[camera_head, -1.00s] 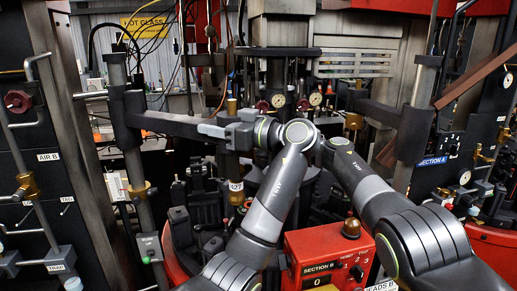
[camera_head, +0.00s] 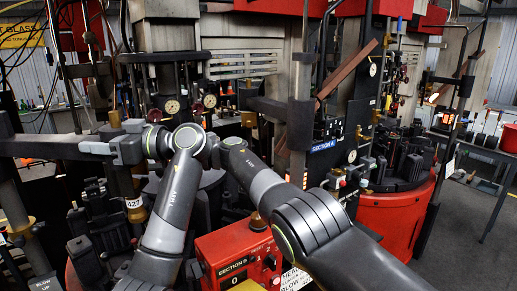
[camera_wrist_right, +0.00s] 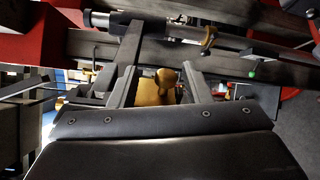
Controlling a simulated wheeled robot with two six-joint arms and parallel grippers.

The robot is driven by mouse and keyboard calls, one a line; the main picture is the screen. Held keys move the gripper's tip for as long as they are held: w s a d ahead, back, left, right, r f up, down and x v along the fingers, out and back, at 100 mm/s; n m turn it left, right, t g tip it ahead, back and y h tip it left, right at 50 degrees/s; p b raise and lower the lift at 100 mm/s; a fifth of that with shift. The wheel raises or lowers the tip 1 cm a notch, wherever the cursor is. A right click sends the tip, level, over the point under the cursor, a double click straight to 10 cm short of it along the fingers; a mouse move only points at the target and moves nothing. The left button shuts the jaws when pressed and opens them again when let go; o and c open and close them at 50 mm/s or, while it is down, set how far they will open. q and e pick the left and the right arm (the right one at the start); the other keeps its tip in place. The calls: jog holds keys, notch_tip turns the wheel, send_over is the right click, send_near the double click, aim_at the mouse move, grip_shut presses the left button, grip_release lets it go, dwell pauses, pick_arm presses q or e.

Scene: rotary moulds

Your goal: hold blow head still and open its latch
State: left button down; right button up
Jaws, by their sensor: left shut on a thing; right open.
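The blow head is a brass cylinder (camera_head: 135,187) with a white tag reading 427, at the left of the head view. My left gripper (camera_head: 100,148) is shut at the blow head's upper part, above the tag; its own body hides exactly what lies between the fingers. My right gripper (camera_wrist_right: 160,72) is open in the right wrist view. A brass piece with a rounded knob (camera_wrist_right: 155,90) shows between its fingers, apart from them as far as I can see. I cannot make out the latch for certain. My right gripper's fingers are hidden in the head view.
A red Section B box (camera_head: 240,260) stands below my arms. Pressure gauges (camera_head: 172,106) sit behind my wrists. A red drum-shaped mould base (camera_head: 395,220) stands to the right. In the right wrist view, a dark metal bar with a brass handle (camera_wrist_right: 208,40) crosses above the fingers.

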jog(key=w+d+r+m+t+y, duration=0.1)
jog(key=d+r+m+t+y, duration=0.2)
jog(key=d, duration=0.8)
jog(key=w+d+r+m+t+y, duration=0.1)
jog(key=d+m+t+y, duration=0.35)
jog(key=d, duration=0.55)
jog(key=w+d+f+m+t+h, duration=0.1)
jog(key=d+f+m+t+h, duration=0.1)
jog(key=d+m+t+h, duration=0.2)
jog(key=w+d+f+m+t+h, duration=0.1)
jog(key=d+m+t+h, duration=0.3)
jog(key=t, duration=0.6)
jog(key=shift+w+d+f+m, duration=0.3)
jog(key=shift+d+f+m, duration=0.3)
jog(key=shift+d+m, duration=0.65)
jog(key=shift+a+h, duration=0.2)
jog(key=shift+h, duration=0.05)
jog(key=s+a+n+g, duration=0.2)
jog(key=a+n+g, duration=0.5)
jog(key=a, duration=0.8)
jog(key=s+a+n+g+y, duration=0.1)
jog(key=s+a+n+g, duration=0.2)
jog(key=a+n+g, duration=0.5)
jog(key=a+g, duration=0.6)
jog(key=a, duration=0.2)
jog(key=shift+s+a+f, duration=0.15)
jog(key=shift+s+f, duration=0.05)
jog(key=shift+f, duration=0.15)
